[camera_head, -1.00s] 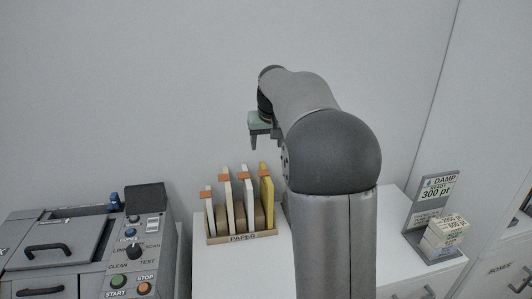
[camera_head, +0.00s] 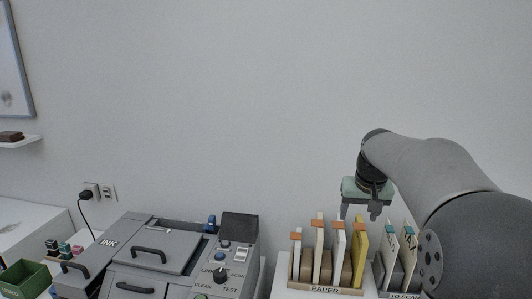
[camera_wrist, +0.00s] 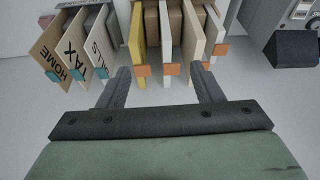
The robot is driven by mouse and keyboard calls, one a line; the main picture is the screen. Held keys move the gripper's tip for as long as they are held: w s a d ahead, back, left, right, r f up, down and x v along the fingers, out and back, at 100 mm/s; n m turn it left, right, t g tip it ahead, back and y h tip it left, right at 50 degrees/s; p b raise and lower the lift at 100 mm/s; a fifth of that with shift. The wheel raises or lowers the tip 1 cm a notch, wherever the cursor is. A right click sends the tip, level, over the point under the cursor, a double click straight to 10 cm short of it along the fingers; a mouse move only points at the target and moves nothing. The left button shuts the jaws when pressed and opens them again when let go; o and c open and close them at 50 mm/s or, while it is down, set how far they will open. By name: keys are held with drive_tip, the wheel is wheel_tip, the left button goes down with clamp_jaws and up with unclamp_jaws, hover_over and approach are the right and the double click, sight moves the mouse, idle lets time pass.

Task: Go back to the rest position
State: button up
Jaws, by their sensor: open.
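My gripper (camera_head: 358,213) is at the end of my raised arm at the right of the head view, above and behind the paper rack. In the wrist view its two dark fingers (camera_wrist: 160,88) are spread apart with nothing held between them. The paper rack (camera_head: 322,290) holds several upright folders with orange tabs. In the wrist view these folders (camera_wrist: 165,45) stand beyond the fingertips.
A rack labelled TO SCAN (camera_head: 404,296) with teal-tabbed folders stands right of the paper rack. The grey machine (camera_head: 165,255) with buttons is at left. A green bin (camera_head: 24,279) is at the far left.

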drive_tip(key=s+a+f+g, duration=0.1)
drive_tip(key=s+a+f, duration=0.3)
drive_tip(key=s, duration=0.6)
drive_tip(key=s+a+f+n+g, duration=0.1)
drive_tip(key=s+a+f, duration=0.3)
drive_tip(key=s, duration=0.6)
drive_tip(key=s+a+f+n+g, duration=0.1)
drive_tip(key=s+a+f, duration=0.3)
drive_tip(key=s, duration=0.5)
drive_tip(key=shift+s+a+f+y+p, duration=0.3)
drive_tip(key=shift+s+a+f+y, duration=0.1)
drive_tip(key=shift+f, duration=0.2)
